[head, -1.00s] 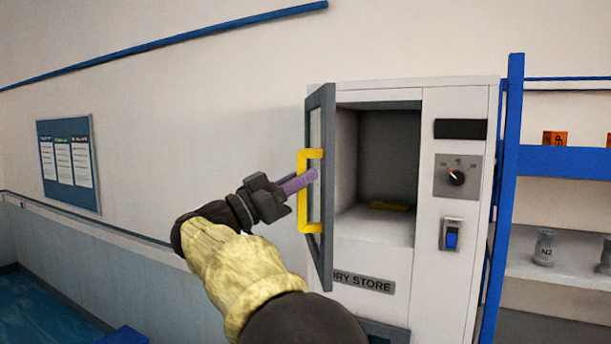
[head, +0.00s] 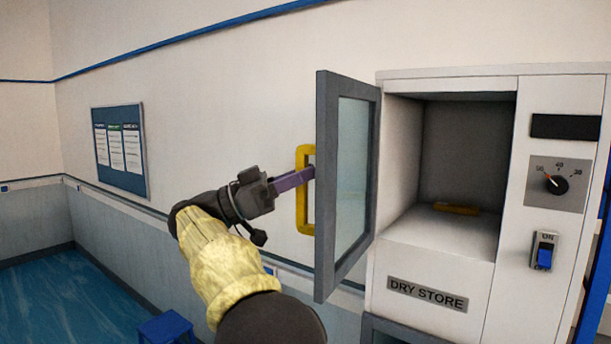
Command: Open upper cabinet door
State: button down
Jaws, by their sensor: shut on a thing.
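The upper cabinet door (head: 329,200) has a grey frame with a glass pane. It stands wide open, swung out to the left of the white dry store cabinet (head: 444,75). A yellow handle (head: 302,214) is on the door's outer face. My gripper (head: 303,178) is at the upper part of the handle, its purple fingers shut on it. The fingertips are partly hidden by the handle and door edge. The upper compartment (head: 462,155) is in plain view, with a small yellow item (head: 456,209) lying on its floor.
A control panel with a dial (head: 556,184) and a blue switch (head: 544,256) is right of the compartment. A blue stool (head: 166,327) stands at lower left. A notice board (head: 120,150) hangs on the left wall. The blue floor at left is clear.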

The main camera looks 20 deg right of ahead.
jog(key=shift+d, duration=0.15)
jog(key=c, duration=1.7)
grip_release()
jog(key=shift+w+d, duration=0.1)
jog(key=shift+d, duration=0.2)
jog(key=shift+a, duration=0.35)
jog(key=shift+a+f+b, duration=0.1)
jog(key=shift+f+b, duration=0.2)
jog(key=shift+b, duration=0.05)
jog(key=b+v, duration=0.3)
jog(key=v, duration=1.4)
jog(key=shift+a+r, duration=0.2)
